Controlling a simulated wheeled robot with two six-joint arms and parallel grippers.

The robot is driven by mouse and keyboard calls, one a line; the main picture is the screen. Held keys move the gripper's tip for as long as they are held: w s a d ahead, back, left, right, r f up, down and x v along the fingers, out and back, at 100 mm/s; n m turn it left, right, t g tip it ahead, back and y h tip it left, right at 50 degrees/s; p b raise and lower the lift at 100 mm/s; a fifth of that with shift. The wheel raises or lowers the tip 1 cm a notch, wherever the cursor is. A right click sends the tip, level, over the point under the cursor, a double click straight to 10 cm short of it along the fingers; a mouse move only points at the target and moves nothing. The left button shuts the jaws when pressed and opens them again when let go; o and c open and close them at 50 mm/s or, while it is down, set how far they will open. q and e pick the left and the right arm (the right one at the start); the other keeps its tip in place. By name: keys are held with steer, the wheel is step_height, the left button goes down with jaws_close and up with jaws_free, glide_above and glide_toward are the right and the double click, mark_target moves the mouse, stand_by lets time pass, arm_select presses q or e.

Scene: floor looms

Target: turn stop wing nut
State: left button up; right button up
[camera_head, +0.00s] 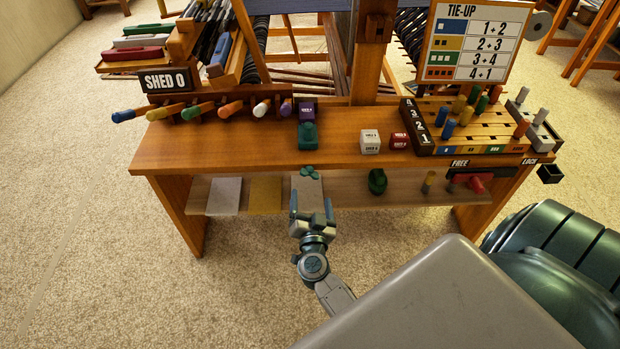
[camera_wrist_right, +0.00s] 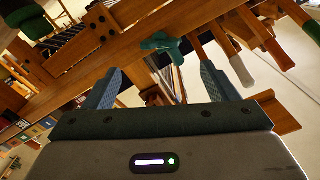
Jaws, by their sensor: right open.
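A green wing nut (camera_head: 309,172) is at the front edge of the wooden bench, near its middle. In the right wrist view the wing nut (camera_wrist_right: 163,43) shows ahead of the jaws, a little beyond the fingertips. My right gripper (camera_head: 312,200) is just below and in front of it in the head view. It also shows in the wrist view (camera_wrist_right: 160,78), with its two fingers apart and nothing between them. I cannot tell any contact with the nut. My left gripper is not in view.
Coloured handles (camera_head: 198,111) line the left side. A pegged tie-up board (camera_head: 470,125) stands right. A low shelf (camera_head: 340,190) lies behind my gripper.

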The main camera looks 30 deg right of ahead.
mark_target(310, 176)
steer(key=x, duration=0.8)
steer(key=shift+w+d, duration=0.1)
steer(key=shift+w, duration=0.2)
steer(key=shift+w+d, duration=0.2)
steer(key=shift+w, duration=0.1)
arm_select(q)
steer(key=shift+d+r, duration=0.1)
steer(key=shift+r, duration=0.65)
arm_select(e)
steer(key=shift+c, duration=0.2)
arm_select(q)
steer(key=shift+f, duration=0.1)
arm_select(e)
steer(key=c, duration=1)
